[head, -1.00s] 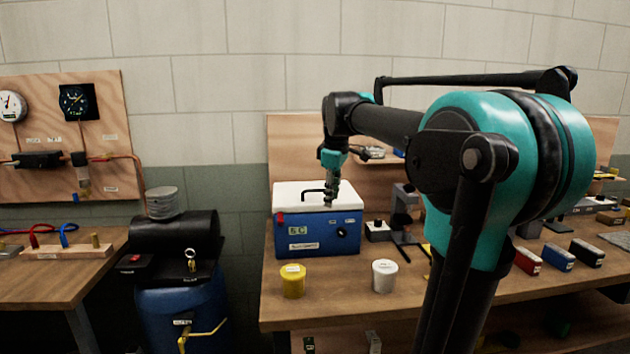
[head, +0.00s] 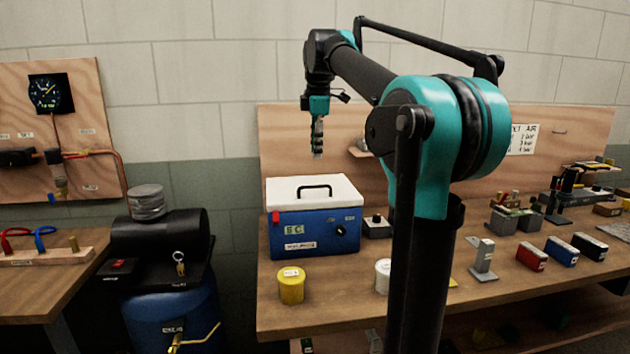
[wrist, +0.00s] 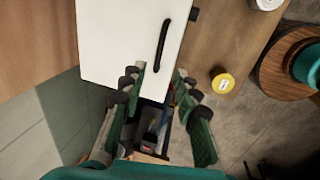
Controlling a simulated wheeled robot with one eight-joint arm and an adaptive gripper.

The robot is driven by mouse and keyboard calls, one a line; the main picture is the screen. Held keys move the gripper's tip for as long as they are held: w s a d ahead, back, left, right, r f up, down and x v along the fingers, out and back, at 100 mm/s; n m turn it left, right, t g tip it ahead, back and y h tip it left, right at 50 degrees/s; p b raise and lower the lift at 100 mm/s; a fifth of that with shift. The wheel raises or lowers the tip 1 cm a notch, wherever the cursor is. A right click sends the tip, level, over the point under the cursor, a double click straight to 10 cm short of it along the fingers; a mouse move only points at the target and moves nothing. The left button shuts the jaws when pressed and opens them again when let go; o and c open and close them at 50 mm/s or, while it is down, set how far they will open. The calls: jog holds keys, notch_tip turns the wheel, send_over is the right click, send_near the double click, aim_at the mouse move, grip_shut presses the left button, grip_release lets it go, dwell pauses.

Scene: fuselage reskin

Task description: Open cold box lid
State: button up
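The cold box (head: 315,235) is blue with a white lid (head: 340,190) and stands at the left end of the workbench. The lid lies shut on the box, with a black handle (head: 314,188) arched on top. A red piece (head: 276,217) sits at the front left corner under the lid. My gripper (head: 317,152) points down, apart from the lid and higher than the handle. In the wrist view, its green-padded fingers (wrist: 163,105) are spread and empty. The lid (wrist: 120,45) and handle (wrist: 163,46) show ahead of the fingertips.
A yellow pot (head: 291,285) stands in front of the box, and a white pot (head: 383,276) is partly hidden by my arm. A small dark device (head: 377,226) stands right of the box. A wooden back panel (head: 285,140) rises behind the bench.

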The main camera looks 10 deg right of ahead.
aim_at(315, 187)
jog(key=f, duration=0.3)
jog(key=w+f, duration=0.1)
jog(key=f, duration=0.3)
jog(key=w+f, duration=0.1)
jog(key=f, duration=0.3)
grip_shut()
jog(key=shift+r, duration=0.1)
